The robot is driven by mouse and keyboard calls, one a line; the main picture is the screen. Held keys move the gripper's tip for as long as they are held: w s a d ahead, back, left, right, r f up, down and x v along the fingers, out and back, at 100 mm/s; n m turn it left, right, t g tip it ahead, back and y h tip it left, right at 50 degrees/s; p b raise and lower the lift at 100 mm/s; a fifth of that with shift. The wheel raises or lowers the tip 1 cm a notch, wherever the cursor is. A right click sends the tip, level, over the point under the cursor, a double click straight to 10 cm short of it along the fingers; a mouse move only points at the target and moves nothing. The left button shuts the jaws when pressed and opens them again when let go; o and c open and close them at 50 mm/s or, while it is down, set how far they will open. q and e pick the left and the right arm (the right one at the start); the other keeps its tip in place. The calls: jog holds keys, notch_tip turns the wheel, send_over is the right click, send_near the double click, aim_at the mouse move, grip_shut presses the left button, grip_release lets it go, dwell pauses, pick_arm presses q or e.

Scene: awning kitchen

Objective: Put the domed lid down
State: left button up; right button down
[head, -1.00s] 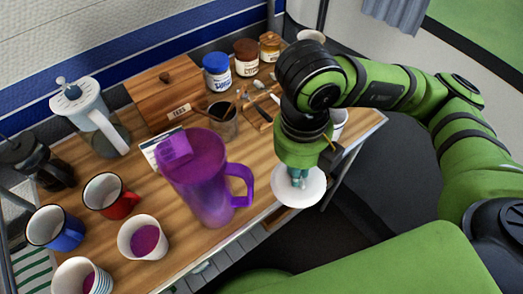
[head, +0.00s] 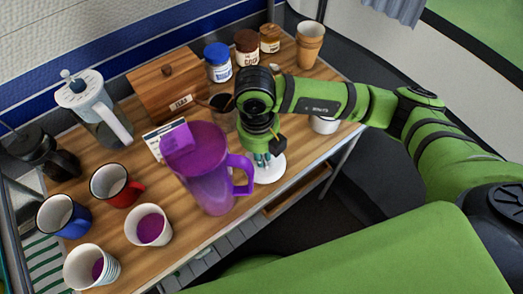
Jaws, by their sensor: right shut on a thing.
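The domed lid (head: 271,172) is white and round, and shows in the head view just right of the purple pitcher's handle, near the table's front edge. My right gripper (head: 262,159) points down over it and is shut on its top. The gripper and wrist hide the far part of the lid. I cannot tell whether the lid touches the tabletop or is a little above it. My left gripper is not in view.
The purple pitcher (head: 210,185) stands close left of the lid. A white cup (head: 325,124) stands to the right, partly behind my arm. The wooden tea box (head: 168,87), jars (head: 218,68) and stacked tan cups (head: 309,45) stand behind. The wooden table (head: 300,150) is bare between lid and white cup.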

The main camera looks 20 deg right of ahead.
jog(key=c, duration=1.7)
grip_release()
jog(key=shift+f, duration=0.1)
jog(key=o, duration=0.5)
jog(key=shift+c, duration=0.2)
notch_tip(320, 180, up, 12)
jog(key=b, duration=0.1)
jog(key=shift+a, duration=0.3)
jog(key=shift+w, duration=0.1)
